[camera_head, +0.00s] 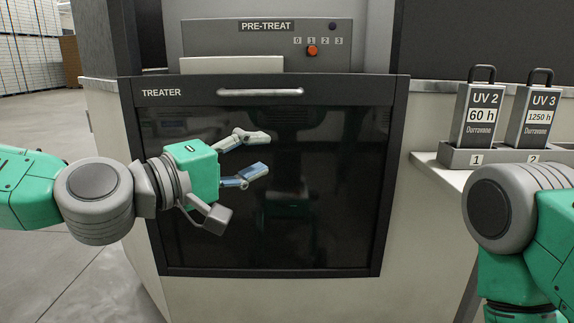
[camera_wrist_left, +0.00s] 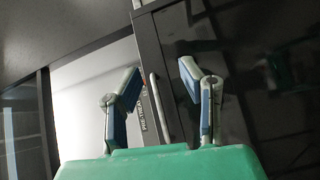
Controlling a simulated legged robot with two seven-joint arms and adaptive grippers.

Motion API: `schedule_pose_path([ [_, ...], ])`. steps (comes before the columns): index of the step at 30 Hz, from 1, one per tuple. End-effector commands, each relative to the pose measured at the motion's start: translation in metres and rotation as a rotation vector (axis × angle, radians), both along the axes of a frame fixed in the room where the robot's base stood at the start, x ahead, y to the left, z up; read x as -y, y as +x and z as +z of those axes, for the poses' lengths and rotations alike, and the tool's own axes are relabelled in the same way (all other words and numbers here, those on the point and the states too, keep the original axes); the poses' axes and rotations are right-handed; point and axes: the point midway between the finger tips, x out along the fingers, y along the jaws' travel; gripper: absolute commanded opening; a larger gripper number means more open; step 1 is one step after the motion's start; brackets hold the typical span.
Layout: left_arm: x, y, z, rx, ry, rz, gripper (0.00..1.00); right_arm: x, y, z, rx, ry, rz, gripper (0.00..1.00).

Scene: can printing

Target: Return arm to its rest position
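My left arm comes in from the left in the head view. Its gripper (camera_head: 268,152) is open and empty in front of the dark door of the treater (camera_head: 330,200). The treater's door is closed, with a pale bar handle (camera_head: 260,92) along its top. The two fingers stand apart in the left wrist view (camera_wrist_left: 163,85), with nothing between them and the handle (camera_wrist_left: 158,100) behind. My right arm (camera_head: 510,215) shows at the right edge of the head view, but its gripper is out of view.
The PRE-TREAT panel (camera_head: 220,38) with an orange knob (camera_head: 311,50) sits above the treater. At right, the UV 2 lamp unit (camera_head: 478,125) and UV 3 lamp unit (camera_head: 532,125) stand in numbered slots of a grey holder (camera_head: 446,155). Open floor (camera_head: 70,270) lies at left.

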Motion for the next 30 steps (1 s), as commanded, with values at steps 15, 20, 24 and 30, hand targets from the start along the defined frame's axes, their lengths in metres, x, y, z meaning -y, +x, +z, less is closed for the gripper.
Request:
schedule_pose_path([
  [15,0.017,-0.067,-0.193,-0.273,0.422,-0.112,0.34,0.000,0.000,0.049,-0.001,0.000,0.000,0.40],
  [20,-0.019,-0.137,-0.285,-0.410,0.703,-0.199,0.34,0.000,0.000,0.078,-0.001,0.000,0.000,0.40],
  [24,-0.080,-0.205,-0.340,-0.511,0.968,-0.286,0.34,0.000,0.000,0.103,-0.001,0.000,0.000,0.40],
  [30,-0.178,-0.279,-0.365,-0.596,1.304,-0.404,0.34,0.000,0.000,0.132,-0.001,0.000,0.000,0.40],
])
